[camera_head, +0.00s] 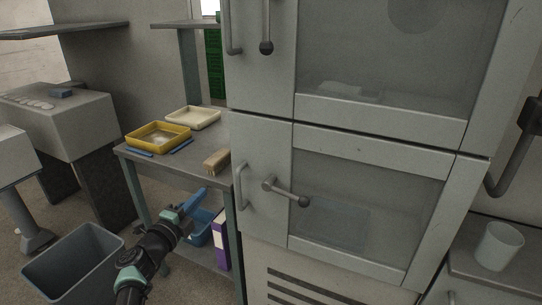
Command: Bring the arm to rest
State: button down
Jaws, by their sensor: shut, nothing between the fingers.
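My gripper (193,203) is at the lower left of the middle, at the end of my dark arm with teal parts. Its fingers are together and hold nothing. It points up and to the right, in front of the small table's lower part. In the picture it lies below the tabletop and left of the machine cabinet (271,215). I cannot tell whether it touches the table.
The table (199,158) carries a yellow tray (131,139), a cream tray (193,117) and a brush (216,161). A blue bin (199,232) and a purple binder (221,240) are below. A grey bin (70,266) stands at left. Cabinet handles (285,192) stick out. A white cup (498,246) is at right.

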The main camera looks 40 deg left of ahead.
jog(key=s+a, duration=0.1)
jog(key=s, duration=0.1)
jog(key=s+a, duration=0.1)
jog(key=s, duration=0.1)
jog(key=shift+a+f, duration=0.1)
jog(key=shift+a, duration=0.25)
jog(key=shift+s, duration=0.1)
